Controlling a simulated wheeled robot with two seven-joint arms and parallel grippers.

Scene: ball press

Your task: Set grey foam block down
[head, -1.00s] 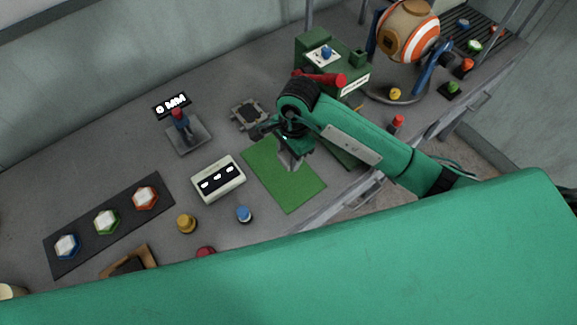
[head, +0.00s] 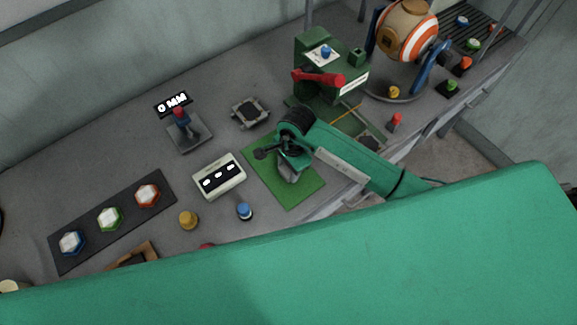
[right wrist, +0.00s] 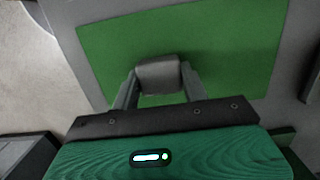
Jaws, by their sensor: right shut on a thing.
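The grey foam block (right wrist: 158,76) is between the two fingers of my right gripper (right wrist: 158,86) in the right wrist view, with the green mat (right wrist: 235,50) behind it. In the head view the block (head: 289,173) shows below my right gripper (head: 290,165), over the middle of the green mat (head: 305,195). My right gripper is shut on the block. I cannot tell whether the block touches the mat. My left gripper is not in view.
A green press with a red lever (head: 325,78) stands behind. The bench's front edge (head: 325,205) is close on the right.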

